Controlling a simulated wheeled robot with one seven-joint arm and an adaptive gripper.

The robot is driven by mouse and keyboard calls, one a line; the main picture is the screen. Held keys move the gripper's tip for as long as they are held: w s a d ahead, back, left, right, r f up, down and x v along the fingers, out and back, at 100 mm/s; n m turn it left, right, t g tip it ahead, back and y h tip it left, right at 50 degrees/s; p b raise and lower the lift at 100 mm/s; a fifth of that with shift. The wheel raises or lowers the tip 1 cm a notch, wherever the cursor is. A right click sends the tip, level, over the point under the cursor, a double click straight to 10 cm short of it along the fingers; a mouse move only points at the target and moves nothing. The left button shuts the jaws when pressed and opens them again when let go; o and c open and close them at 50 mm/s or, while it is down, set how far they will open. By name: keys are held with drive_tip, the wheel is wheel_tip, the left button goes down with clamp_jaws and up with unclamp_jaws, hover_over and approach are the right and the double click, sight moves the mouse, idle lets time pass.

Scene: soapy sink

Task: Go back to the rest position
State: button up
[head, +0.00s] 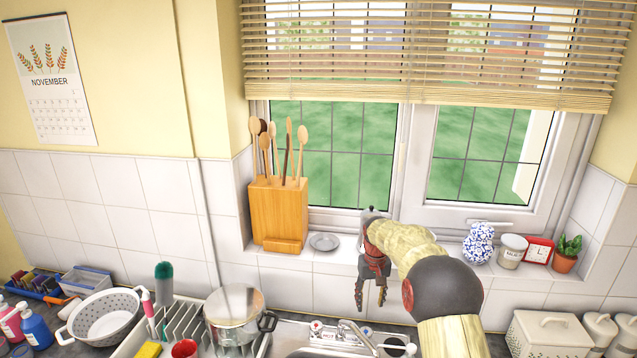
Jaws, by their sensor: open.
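My gripper (371,296) points down in front of the window sill, above the sink and its tap (357,335). Its two fingers are apart and nothing shows between them. My arm reaches in from the lower right and hides part of the sill. A grey object (371,213) shows just above the gripper; I cannot tell whether it belongs to my wrist or stands on the sill behind.
A wooden block with spoons (278,214) and a small grey dish (324,242) stand on the sill at left. A blue-white jar (478,243), red clock (537,252) and plant (567,253) stand at right. A steel pot (233,308), dish rack and colander (106,316) fill the lower left.

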drive_tip(key=s+r+t+b, duration=0.1)
drive_tip(key=s+r+b, duration=0.3)
drive_tip(key=s+r, duration=0.55)
drive_tip(key=s+r+t+b, duration=0.2)
drive_tip(key=s+r+b, duration=0.3)
drive_tip(key=s, duration=0.7)
drive_tip(key=s+f+t+b, duration=0.1)
drive_tip(key=s+f+b, duration=0.2)
drive_tip(key=s, duration=1)
drive_tip(key=s+f+t+b, duration=0.1)
drive_tip(key=s+f+b, duration=0.2)
drive_tip(key=s, duration=1)
wheel_tip(320, 180, down, 2)
drive_tip(key=shift+s+m, duration=0.3)
